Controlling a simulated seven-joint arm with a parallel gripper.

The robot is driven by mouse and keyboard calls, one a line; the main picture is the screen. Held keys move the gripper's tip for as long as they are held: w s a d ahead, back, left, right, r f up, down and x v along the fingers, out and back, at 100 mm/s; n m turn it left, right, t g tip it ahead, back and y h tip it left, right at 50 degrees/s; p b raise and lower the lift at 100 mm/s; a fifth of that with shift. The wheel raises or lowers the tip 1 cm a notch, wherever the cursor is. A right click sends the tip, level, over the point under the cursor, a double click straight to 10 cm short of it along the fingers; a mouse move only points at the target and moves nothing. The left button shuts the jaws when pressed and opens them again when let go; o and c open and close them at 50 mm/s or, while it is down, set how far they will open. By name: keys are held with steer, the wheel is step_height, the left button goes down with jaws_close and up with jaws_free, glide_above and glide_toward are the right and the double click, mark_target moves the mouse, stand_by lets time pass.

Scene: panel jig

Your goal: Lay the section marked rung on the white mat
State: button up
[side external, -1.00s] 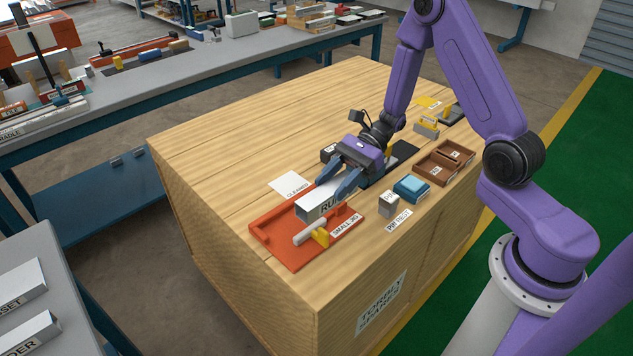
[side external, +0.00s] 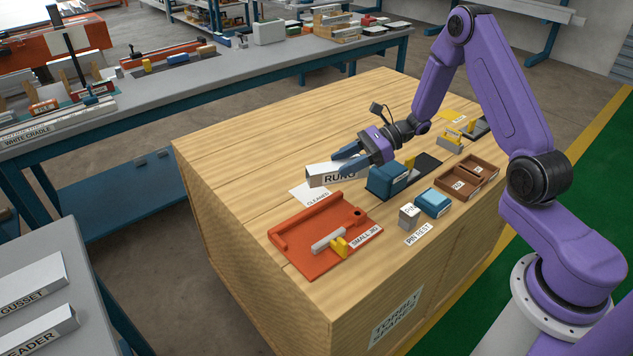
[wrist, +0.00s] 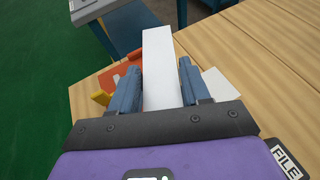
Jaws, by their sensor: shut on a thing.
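The section marked RUNG (side external: 328,177) is a white bar with black lettering on its side. My gripper (side external: 347,166) is shut on it near one end. In the wrist view the bar (wrist: 160,65) runs out between the two blue fingers (wrist: 157,88). The white mat (side external: 309,194), lettered CLEANED, lies flat on the wooden crate top. The bar is over or just behind the mat in the side view and hides part of it; the gap beneath cannot be told. In the wrist view the mat (wrist: 219,84) shows to the right of the bar.
A dark blue block (side external: 386,181), a light blue block (side external: 433,203), a grey block (side external: 409,215) and brown trays (side external: 465,181) stand to the right. The crate's back left is clear.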

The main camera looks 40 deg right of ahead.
steer(key=w+f, duration=0.2)
steer(key=w, duration=0.1)
steer(key=w+f, duration=0.6)
steer(key=w, duration=0.1)
steer(key=shift+a, duration=0.15)
steer(key=shift+w+f, duration=0.15)
steer(key=shift+f, duration=1.5)
steer(key=shift+f, duration=0.15)
steer(key=o, duration=1.2)
